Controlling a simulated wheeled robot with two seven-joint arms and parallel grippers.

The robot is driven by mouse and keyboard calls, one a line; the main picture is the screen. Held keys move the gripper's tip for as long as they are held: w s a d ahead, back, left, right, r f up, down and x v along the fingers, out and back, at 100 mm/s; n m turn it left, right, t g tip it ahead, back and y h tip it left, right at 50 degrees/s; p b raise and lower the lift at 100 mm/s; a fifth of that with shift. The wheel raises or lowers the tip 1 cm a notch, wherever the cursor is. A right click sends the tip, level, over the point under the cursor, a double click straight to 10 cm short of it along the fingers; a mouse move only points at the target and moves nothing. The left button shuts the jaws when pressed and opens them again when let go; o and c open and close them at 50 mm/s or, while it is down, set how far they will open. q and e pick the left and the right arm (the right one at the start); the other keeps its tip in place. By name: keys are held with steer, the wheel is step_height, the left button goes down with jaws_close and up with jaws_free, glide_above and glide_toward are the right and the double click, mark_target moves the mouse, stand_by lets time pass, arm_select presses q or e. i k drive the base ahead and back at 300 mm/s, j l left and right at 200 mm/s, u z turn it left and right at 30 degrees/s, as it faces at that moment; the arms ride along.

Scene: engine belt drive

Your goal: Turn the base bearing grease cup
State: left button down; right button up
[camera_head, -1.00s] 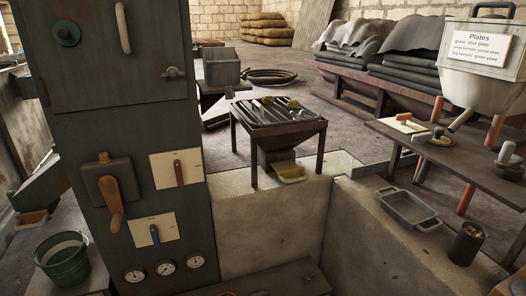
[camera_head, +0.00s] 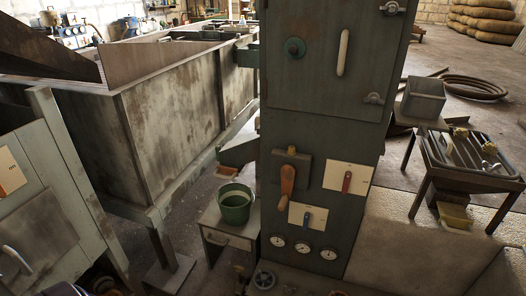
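No grease cup can be made out for certain. At the bottom edge, small fittings (camera_head: 240,274) stand left of a small grey round wheel (camera_head: 264,279); they are too small and cut off to tell what they are. Neither of my grippers is in view.
A tall green cabinet (camera_head: 322,120) with an orange-handled lever (camera_head: 287,182), two switch plates and gauges stands in the middle. A green bucket (camera_head: 235,206) sits on a small stand (camera_head: 226,240) to its left. A large metal trough (camera_head: 170,130) fills the left; a slatted table (camera_head: 465,160) stands right.

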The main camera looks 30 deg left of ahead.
mark_target(239, 268)
steer(key=u, duration=1.3)
